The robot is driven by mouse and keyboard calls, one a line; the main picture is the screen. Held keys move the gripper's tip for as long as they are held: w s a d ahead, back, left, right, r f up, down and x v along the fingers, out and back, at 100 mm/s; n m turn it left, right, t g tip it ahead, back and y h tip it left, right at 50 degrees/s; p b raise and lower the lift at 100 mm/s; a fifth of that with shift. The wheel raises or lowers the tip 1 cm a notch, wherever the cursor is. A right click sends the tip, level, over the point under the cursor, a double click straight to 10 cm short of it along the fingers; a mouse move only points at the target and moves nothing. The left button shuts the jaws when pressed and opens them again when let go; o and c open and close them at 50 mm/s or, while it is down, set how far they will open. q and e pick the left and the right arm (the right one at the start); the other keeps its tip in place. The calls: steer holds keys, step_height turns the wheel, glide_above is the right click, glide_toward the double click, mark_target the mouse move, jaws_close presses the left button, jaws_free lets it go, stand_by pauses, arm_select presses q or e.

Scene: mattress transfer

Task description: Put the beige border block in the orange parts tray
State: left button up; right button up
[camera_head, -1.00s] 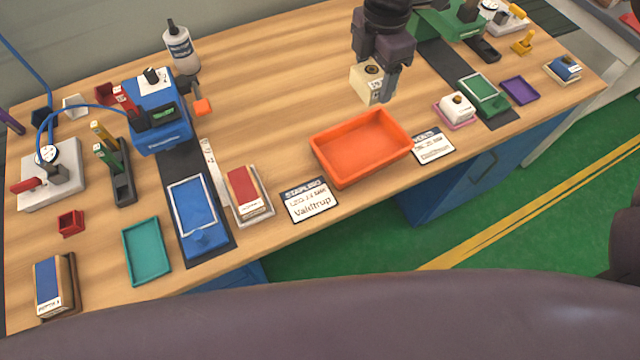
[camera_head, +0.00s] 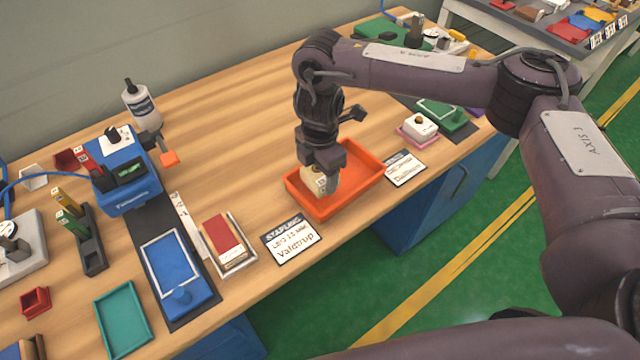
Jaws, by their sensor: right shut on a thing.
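The beige border block (camera_head: 314,181) is in my right gripper (camera_head: 326,183), which is shut on it. The block is over the left part of the orange parts tray (camera_head: 352,197), at or just above its inside. Whether it touches the tray floor I cannot tell. The tray lies near the front edge of the wooden table. The gripper hides part of the block and the tray's back left side. My left gripper is not in view.
Two printed cards (camera_head: 291,238) (camera_head: 405,168) lie left and right of the tray. A red-topped block (camera_head: 222,236) and a blue framed plate (camera_head: 170,268) are further left. A white block on a pink base (camera_head: 419,127) stands to the right. The table behind the tray is mostly clear.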

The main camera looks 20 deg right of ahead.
mark_target(320, 183)
steer(key=shift+f+b, duration=0.45)
steer(key=shift+f, duration=1.6)
steer(key=shift+f, duration=0.2)
steer(key=o, duration=0.7)
steer(key=shift+r, duration=0.3)
step_height(320, 183, up, 12)
steer(key=shift+f+p, duration=0.1)
steer(key=shift+p, duration=0.85)
